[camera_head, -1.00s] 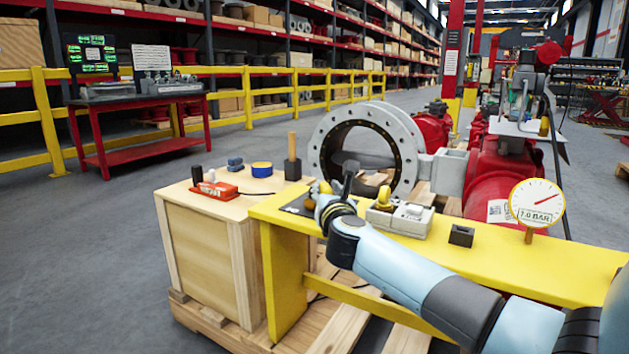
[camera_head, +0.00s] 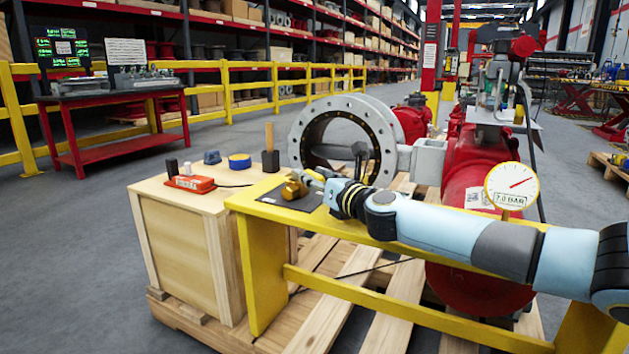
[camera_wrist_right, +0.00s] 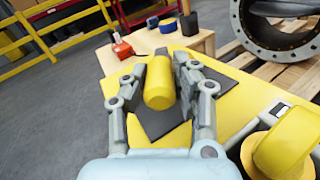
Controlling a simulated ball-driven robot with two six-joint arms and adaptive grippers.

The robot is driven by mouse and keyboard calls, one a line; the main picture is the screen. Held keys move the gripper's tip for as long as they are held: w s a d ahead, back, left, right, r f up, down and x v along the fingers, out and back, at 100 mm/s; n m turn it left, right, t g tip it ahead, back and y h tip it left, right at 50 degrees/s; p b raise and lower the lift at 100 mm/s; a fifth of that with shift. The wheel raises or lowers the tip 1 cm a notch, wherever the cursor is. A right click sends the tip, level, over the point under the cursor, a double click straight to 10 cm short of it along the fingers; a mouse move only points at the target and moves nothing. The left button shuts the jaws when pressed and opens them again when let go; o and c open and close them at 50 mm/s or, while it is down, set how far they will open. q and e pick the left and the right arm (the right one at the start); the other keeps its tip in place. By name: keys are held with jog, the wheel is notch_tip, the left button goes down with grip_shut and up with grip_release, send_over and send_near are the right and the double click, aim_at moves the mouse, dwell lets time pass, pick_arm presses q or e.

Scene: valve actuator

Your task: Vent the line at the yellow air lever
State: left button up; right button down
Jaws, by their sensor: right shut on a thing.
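A yellow lever (camera_wrist_right: 160,84) with a rounded end stands over a dark plate (camera_wrist_right: 158,124) on the yellow bench. In the head view, it shows as a small golden shape (camera_head: 294,188) on that plate. My right gripper (camera_head: 303,180) is at it; in the wrist view the two fingers (camera_wrist_right: 160,72) are on either side of it, shut on it. My left gripper is not in view.
A wooden crate (camera_head: 183,255) stands left of the yellow bench (camera_head: 262,275), with a red device (camera_head: 190,184), a blue roll (camera_head: 240,161) and a wooden-handled tool (camera_head: 270,150) on top. A large grey flanged valve (camera_head: 345,135) stands behind. My right arm covers much of the benchtop.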

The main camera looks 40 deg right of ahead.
jog(key=c, duration=1)
grip_release()
jog(key=shift+c, duration=0.2)
jog(key=shift+r, duration=0.1)
notch_tip(320, 180, up, 10)
jog(key=shift+f, duration=0.1)
